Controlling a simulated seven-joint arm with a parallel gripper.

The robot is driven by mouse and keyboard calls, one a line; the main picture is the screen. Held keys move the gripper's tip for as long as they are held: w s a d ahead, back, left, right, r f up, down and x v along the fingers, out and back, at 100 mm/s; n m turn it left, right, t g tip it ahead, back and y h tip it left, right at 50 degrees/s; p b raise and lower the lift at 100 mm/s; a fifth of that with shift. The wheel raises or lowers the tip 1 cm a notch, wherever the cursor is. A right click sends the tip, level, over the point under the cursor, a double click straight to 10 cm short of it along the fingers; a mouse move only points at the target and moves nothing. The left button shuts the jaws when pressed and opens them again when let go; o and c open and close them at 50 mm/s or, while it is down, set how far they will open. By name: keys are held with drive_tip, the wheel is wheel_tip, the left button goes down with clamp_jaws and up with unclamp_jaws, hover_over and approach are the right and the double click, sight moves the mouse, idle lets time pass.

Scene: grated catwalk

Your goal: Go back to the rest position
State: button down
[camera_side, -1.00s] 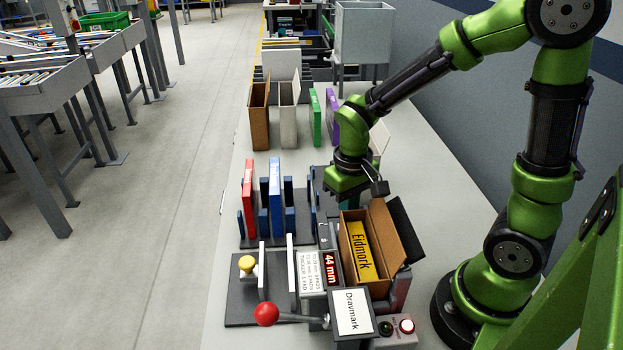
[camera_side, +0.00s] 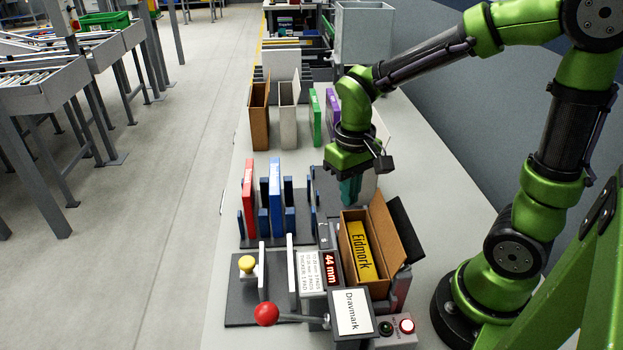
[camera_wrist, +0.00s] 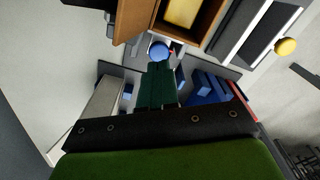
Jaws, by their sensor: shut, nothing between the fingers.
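My gripper (camera_side: 350,190) is shut and empty, its teal fingers pointing down above the bench, behind the open brown box. The shut fingers also show in the wrist view (camera_wrist: 158,88). The brown box (camera_side: 395,228) stands with its flap up and holds a yellow item marked "Eidmark" (camera_side: 362,250); the fingers are apart from it. In the wrist view the box (camera_wrist: 143,22) is at the top.
A blue rack holds a red book (camera_side: 248,186) and a blue book (camera_side: 275,190) to the left of my gripper. Green (camera_side: 316,117) and purple (camera_side: 332,110) books stand farther back. A red-knobbed lever (camera_side: 266,314) and a display (camera_side: 331,270) are in front.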

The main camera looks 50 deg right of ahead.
drive_tip(key=shift+r, duration=0.65)
